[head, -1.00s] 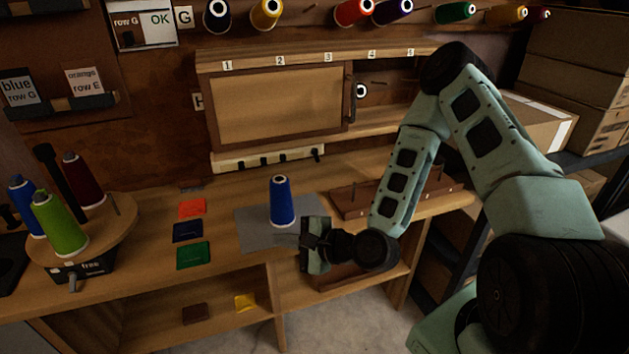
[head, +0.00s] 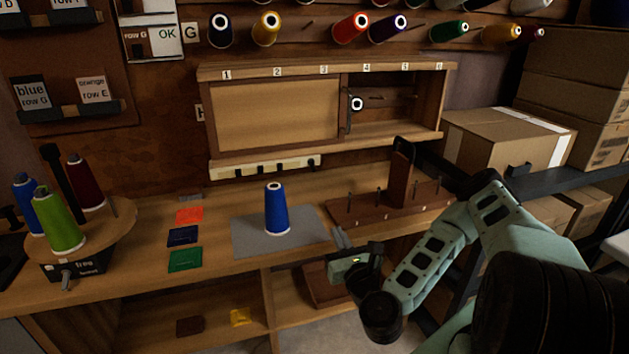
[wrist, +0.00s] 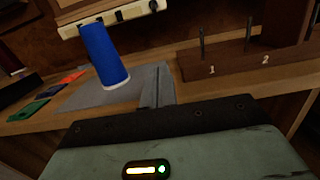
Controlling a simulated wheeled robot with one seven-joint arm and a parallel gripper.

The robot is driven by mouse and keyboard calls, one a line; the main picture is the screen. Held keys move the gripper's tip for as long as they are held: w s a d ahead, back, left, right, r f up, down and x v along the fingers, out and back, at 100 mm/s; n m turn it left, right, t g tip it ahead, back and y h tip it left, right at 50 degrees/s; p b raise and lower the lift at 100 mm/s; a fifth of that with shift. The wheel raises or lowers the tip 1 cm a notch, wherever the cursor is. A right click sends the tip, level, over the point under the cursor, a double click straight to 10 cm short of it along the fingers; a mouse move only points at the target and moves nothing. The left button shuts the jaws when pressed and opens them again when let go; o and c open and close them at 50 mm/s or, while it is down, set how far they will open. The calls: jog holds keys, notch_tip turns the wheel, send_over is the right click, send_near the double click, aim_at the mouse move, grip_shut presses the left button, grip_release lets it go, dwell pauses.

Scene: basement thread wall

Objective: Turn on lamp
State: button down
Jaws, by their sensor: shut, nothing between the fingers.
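I cannot make out a lamp for certain in either view. A pale strip with several dark pegs or switches (head: 265,167) runs under the wall cabinet; it also shows at the top of the wrist view (wrist: 115,17). My gripper (head: 340,238) is shut and empty, with its fingers pointing up at the bench's front edge, right of the blue thread cone (head: 277,210). In the wrist view my gripper's fingertips (wrist: 157,90) lie over the right edge of the grey mat (wrist: 75,97). The blue cone (wrist: 104,55) stands upright on that mat, apart from my fingers.
A brown peg stand (head: 375,207) with an upright post is right of the mat. Coloured squares (head: 185,237) lie to the left, near a round holder with cones (head: 110,225). The cabinet (head: 275,117) has an open right section. Boxes (head: 510,137) fill the right shelf.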

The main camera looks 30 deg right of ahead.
aim_at(313, 167)
jog(key=shift+b+x, duration=2.65)
jog(key=shift+x, duration=0.25)
jog(key=shift+w+d+f+b, duration=0.15)
jog(key=shift+w+f+b, duration=0.15)
jog(key=shift+b, duration=0.5)
jog(key=b+x, duration=0.2)
jog(key=b, duration=0.3)
jog(key=shift+b, duration=0.35)
jog(key=x, duration=0.7)
jog(key=p+x, duration=0.1)
jog(key=x, duration=0.3)
jog(key=shift+r, duration=0.35)
jog(key=r, duration=0.3)
jog(key=shift+s+p, duration=0.3)
jog(key=shift+s, duration=0.05)
jog(key=shift+s+r, duration=0.2)
jog(key=shift+r, duration=0.15)
jog(key=shift+r+p, duration=0.1)
jog(key=shift+p, duration=0.25)
